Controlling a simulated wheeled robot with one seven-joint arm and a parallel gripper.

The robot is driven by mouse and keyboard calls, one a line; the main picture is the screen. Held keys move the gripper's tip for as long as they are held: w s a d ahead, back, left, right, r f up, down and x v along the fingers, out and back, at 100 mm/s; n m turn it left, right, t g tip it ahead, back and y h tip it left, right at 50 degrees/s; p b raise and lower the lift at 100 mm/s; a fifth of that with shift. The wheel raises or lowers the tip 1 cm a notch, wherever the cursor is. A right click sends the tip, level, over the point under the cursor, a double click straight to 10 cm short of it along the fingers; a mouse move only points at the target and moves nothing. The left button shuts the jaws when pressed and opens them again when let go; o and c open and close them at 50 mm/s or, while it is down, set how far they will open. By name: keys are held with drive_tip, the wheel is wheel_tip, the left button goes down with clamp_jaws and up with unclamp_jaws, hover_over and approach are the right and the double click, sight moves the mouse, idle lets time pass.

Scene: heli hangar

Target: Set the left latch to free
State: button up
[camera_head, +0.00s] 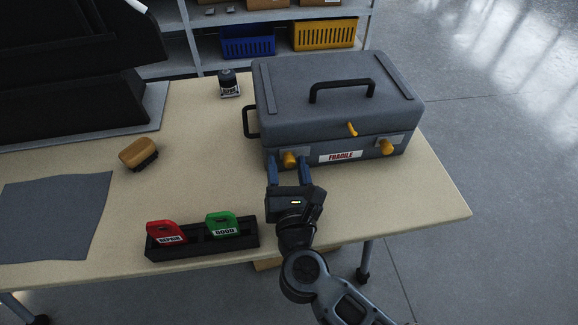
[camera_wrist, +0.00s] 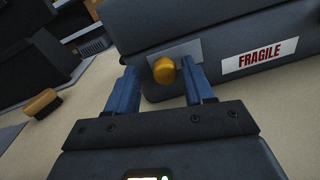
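The grey case (camera_head: 330,92) stands shut on the table, its front facing me. Its left latch (camera_head: 289,159) is a yellow knob on a metal plate on the front; it also shows in the wrist view (camera_wrist: 165,70). A second yellow latch (camera_head: 386,147) is at the front right, and a small yellow lever (camera_head: 352,130) is between them. My gripper (camera_head: 289,173) is open, its two blue fingers on either side of the left latch. In the wrist view the gripper (camera_wrist: 160,88) shows a gap between each finger and the knob. Contact cannot be told.
A black holder (camera_head: 203,248) with a red REPAIR tag (camera_head: 166,232) and a green GOOD tag (camera_head: 222,224) sits at the table's front.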

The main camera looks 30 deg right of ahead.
drive_tip(key=shift+b+v, duration=0.5)
drive_tip(key=shift+v, duration=3.45)
drive_tip(key=s+d+r+n, duration=0.1)
drive_tip(key=s+n, duration=0.1)
drive_tip(key=s+d+r+n+t, duration=0.1)
drive_tip(key=s+n, duration=0.1)
drive_tip(key=s+d+r+n+p, duration=0.1)
drive_tip(key=s+n, duration=0.1)
drive_tip(key=n, duration=0.1)
drive_tip(key=shift+d, duration=0.1)
drive_tip(key=s+d+r+n+g+y+p, duration=0.1)
drive_tip(key=s+r+n+y, duration=0.2)
drive_tip(key=s+n, duration=0.7)
drive_tip(key=s+d+r+n+g+y+p, duration=0.2)
drive_tip(key=s+r+n, duration=0.3)
drive_tip(key=n, duration=2)
drive_tip(key=s+y, duration=0.1)
drive_tip(key=s, duration=0.5)
